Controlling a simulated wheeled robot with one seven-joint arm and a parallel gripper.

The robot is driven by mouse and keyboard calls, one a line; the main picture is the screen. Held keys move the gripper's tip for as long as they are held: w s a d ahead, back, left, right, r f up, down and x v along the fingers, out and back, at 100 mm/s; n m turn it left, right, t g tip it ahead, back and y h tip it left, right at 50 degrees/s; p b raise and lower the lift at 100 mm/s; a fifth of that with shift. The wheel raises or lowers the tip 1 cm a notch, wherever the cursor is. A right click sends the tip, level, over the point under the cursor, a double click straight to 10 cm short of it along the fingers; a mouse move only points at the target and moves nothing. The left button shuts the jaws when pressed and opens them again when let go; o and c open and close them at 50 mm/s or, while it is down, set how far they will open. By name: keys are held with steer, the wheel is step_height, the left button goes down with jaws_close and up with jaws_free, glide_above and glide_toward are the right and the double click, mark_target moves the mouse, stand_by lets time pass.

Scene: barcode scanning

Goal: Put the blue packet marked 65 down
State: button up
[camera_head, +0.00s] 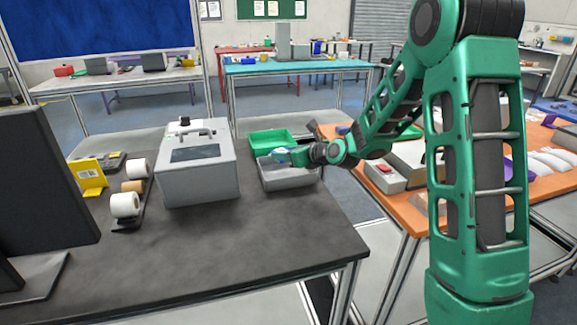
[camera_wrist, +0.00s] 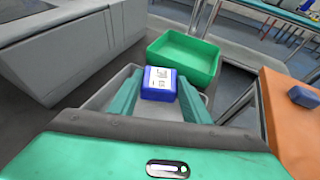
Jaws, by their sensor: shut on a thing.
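The blue packet (camera_wrist: 159,85) has a white label on its upper face; the print on it is too small to read surely. My gripper (camera_wrist: 158,92) is shut on it, with one green finger on each side. In the wrist view the packet shows over the grey tray (camera_wrist: 207,98). In the head view my gripper (camera_head: 285,155) is over the grey tray (camera_head: 290,180) on the dark table, and the packet is mostly hidden there. I cannot tell whether the packet touches the tray floor.
A green tray (camera_head: 270,138) stands just behind the grey one. A grey box-shaped machine (camera_head: 197,170) stands close on the left. An orange table (camera_head: 400,207) with goods is on the right, across a gap. The dark table's front (camera_head: 230,245) is clear.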

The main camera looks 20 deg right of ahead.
mark_target(287, 172)
steer(key=shift+s+f, duration=0.1)
steer(key=shift+f, duration=0.35)
steer(key=shift+s+f, duration=0.15)
steer(key=shift+f, duration=1.7)
jaws_close()
steer(key=o, duration=1.1)
jaws_free()
steer(key=shift+o, duration=0.2)
steer(key=shift+r, duration=0.1)
steer(key=shift+r, duration=0.1)
steer(key=shift+s+d+r, duration=0.25)
steer(key=shift+s, duration=0.05)
steer(key=v, duration=1.1)
steer(key=shift+a+r, duration=0.1)
